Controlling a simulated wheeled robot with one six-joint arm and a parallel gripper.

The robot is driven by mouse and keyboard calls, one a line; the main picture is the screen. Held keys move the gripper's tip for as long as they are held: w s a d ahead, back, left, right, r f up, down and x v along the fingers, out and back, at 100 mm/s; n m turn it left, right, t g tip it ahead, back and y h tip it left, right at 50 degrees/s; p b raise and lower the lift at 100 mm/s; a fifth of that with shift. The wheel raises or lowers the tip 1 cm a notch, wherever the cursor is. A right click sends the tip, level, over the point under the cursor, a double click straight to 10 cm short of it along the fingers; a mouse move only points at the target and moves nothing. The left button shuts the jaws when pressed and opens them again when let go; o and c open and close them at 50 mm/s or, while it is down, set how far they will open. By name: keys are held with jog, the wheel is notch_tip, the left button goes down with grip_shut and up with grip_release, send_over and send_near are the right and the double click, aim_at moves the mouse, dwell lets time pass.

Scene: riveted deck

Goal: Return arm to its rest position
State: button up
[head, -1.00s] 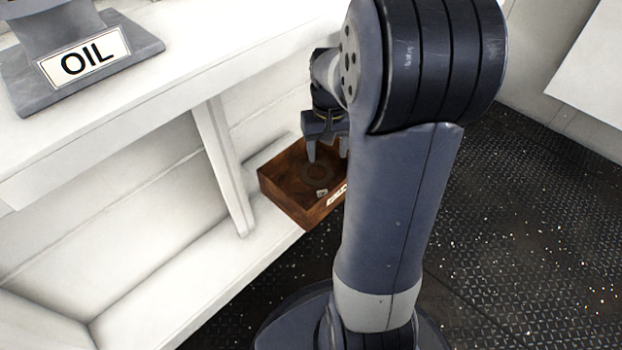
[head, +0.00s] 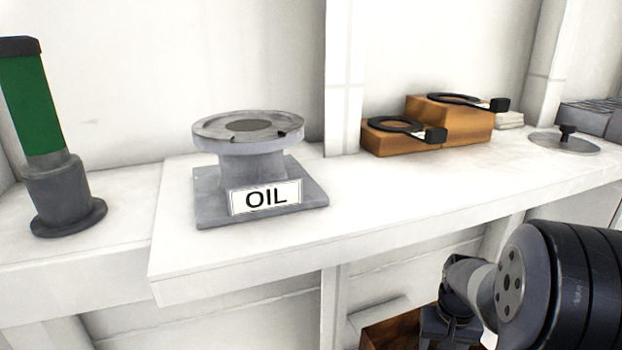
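My arm shows at the lower right of the head view, below the front edge of the shelf. My gripper (head: 449,326) hangs down over a brown wooden box (head: 394,333), of which only the upper part shows. The fingertips are out of frame at the bottom edge, so I cannot tell whether they are apart or together, or whether they hold anything.
The shelf's front edge lies above my gripper.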

jog(key=shift+r+p, duration=1.65)
jog(key=shift+r, duration=0.7)
jog(key=shift+f, duration=0.1)
